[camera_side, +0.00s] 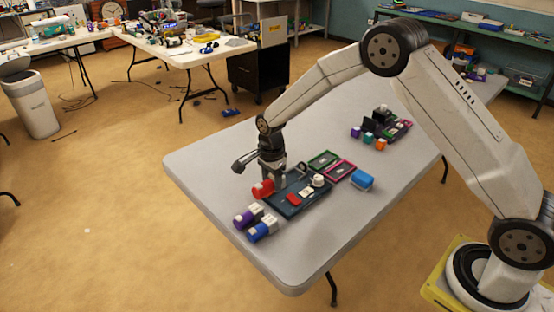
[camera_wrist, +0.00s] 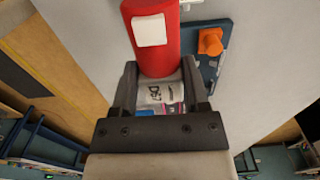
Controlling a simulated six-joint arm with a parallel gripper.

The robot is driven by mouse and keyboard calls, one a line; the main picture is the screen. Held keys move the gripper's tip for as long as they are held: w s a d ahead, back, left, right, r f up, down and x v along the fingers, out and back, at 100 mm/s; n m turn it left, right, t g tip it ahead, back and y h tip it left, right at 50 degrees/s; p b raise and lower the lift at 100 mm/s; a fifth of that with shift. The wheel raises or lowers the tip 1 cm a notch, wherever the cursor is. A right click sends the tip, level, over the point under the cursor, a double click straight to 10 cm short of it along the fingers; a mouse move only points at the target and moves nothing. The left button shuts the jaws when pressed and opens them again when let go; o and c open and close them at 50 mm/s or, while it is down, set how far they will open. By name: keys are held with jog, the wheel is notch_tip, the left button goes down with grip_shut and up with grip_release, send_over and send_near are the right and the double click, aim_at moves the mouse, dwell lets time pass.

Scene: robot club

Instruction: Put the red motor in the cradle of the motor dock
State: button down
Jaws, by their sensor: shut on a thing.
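The red motor (camera_side: 263,189) is in my gripper (camera_side: 277,180) near the far-left end of a dark blue tray-like base (camera_side: 288,210), which appears to be the motor dock. In the wrist view, the motor's red body (camera_wrist: 150,45) carries a white patch, and its pale end with printed marks sits between the two fingers (camera_wrist: 160,92). The red body sticks out beyond the fingers. I cannot tell whether the motor touches the dock. The cradle is not clearly visible. Part of a dark blue plate with an orange knob (camera_wrist: 210,42) shows beside the motor in the wrist view.
A purple motor (camera_side: 243,219) and a blue motor (camera_side: 262,230) lie at the near-left table edge. A red piece (camera_side: 294,199) and a white round part (camera_side: 318,181) sit on the dock. The near-right tabletop is clear.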

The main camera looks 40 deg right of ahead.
send_over(288, 180)
notch_tip(288, 180, down, 3)
jog(key=shift+d, duration=0.15)
jog(key=shift+f, duration=0.2)
jog(key=shift+w+f, duration=0.1)
jog(key=shift+f, duration=1.7)
jog(key=shift+f, duration=1.45)
dwell(1.9)
grip_release()
